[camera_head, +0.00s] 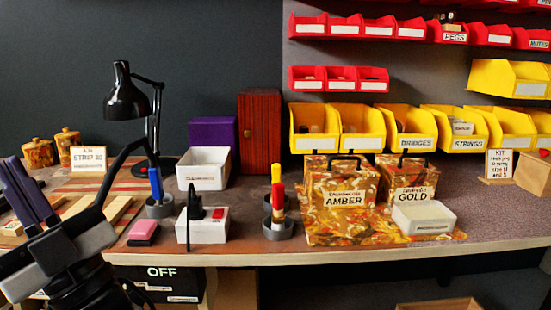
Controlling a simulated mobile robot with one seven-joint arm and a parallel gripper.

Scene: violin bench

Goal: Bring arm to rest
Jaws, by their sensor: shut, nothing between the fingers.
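My arm folds in at the lower left, in front of the bench's left end. What looks like my gripper (25,172), two dark parallel fingers side by side, points up and away at the left edge. It is shut with nothing held. My grey and black arm parts cover the bench's front left corner. Whether the fingers touch anything behind them cannot be told.
Yellow bins (364,129) line the wall. The right front of the bench is clear.

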